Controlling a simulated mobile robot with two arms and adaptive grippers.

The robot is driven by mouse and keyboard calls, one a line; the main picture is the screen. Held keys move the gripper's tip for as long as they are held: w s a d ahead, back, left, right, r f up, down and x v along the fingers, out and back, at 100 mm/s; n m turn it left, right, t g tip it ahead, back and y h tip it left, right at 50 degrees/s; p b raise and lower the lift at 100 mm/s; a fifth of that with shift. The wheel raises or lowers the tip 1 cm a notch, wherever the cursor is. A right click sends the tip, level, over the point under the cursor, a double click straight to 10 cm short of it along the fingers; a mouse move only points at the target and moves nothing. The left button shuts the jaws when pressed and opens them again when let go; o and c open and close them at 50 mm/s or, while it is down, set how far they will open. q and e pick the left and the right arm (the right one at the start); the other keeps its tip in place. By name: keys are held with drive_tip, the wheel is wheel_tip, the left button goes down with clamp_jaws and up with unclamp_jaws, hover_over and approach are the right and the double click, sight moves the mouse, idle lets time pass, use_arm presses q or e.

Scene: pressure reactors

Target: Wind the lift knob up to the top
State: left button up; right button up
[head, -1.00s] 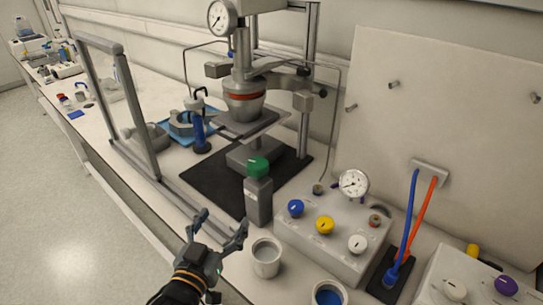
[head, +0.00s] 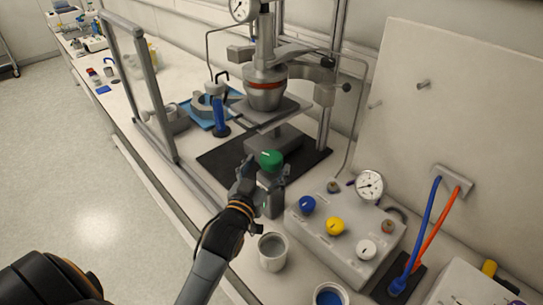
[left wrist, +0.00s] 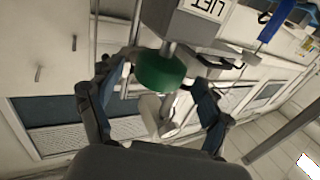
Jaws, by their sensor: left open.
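My right gripper is not in view.
A control box (head: 345,235) with blue, yellow and white knobs stands to the right. A grey cup (head: 272,252) is close to my left wrist. The reactor vessel (head: 265,95) stands behind, and a grey frame (head: 150,90) rises at the left.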

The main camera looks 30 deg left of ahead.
sight(271, 160)
use_arm(q)
drive_tip(key=shift+w+a, duration=0.1)
drive_tip(key=shift+w, duration=1.4)
drive_tip(key=shift+c, duration=0.2)
drive_tip(key=c, duration=1.1)
drive_tip(key=shift+a+r+m+h+p, duration=0.1)
drive_tip(key=shift+r+m+h+p, duration=0.05)
drive_tip(key=shift+m+h+p, duration=0.7)
drive_tip(key=shift+c, duration=0.2)
drive_tip(key=shift+m+h+p, duration=0.4)
drive_tip(key=shift+m+h, duration=0.05)
drive_tip(key=shift+h, duration=0.7)
drive_tip(key=shift+m+h, duration=0.3)
drive_tip(key=shift+h, duration=0.2)
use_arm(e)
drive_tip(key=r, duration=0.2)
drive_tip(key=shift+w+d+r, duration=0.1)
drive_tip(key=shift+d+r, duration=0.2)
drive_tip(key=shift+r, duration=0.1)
